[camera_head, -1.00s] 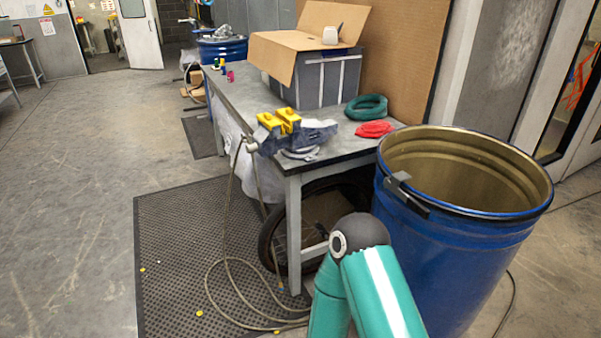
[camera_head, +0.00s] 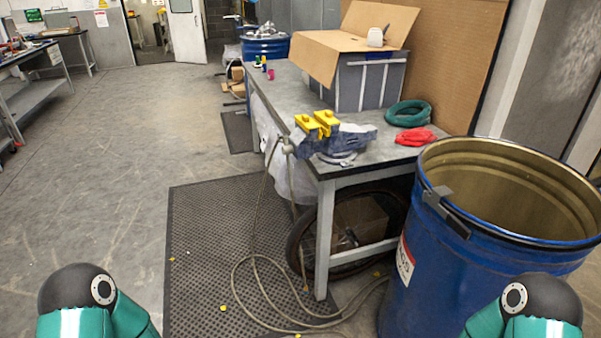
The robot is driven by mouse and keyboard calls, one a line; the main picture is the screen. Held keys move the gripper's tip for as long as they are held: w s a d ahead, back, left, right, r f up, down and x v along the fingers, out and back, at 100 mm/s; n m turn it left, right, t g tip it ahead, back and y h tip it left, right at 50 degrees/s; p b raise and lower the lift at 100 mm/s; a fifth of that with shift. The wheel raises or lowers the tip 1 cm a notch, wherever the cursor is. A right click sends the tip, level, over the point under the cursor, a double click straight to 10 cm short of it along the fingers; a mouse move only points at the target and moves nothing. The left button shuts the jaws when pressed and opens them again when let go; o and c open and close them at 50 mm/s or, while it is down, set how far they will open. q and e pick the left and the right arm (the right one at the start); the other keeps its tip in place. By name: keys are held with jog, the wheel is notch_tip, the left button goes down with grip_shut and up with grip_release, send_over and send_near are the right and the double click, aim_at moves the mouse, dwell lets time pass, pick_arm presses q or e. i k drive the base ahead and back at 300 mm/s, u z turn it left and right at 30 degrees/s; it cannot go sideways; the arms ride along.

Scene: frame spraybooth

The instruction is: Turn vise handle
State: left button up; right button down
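A blue-grey bench vise (camera_head: 333,140) with yellow jaw pads (camera_head: 318,123) is mounted at the near left corner of the workbench (camera_head: 283,100). Its handle (camera_head: 287,149) shows at the vise's left end, just off the bench edge; its details are small. A grey hose hangs down close to it. Teal links of my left arm show at the bottom left and of my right arm at the bottom right. Both arms are well apart from the vise. Neither gripper is in the picture.
An open blue drum (camera_head: 450,255) stands right of the bench, close to it. A dark perforated mat (camera_head: 215,240) with a looping hose (camera_head: 262,300) lies in front. A grey crate (camera_head: 370,85), green coil (camera_head: 408,113) and red cloth (camera_head: 416,137) are on the bench. Floor at left is clear.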

aim_at(287, 149)
jog(key=i, duration=0.9)
jog(key=u, duration=0.05)
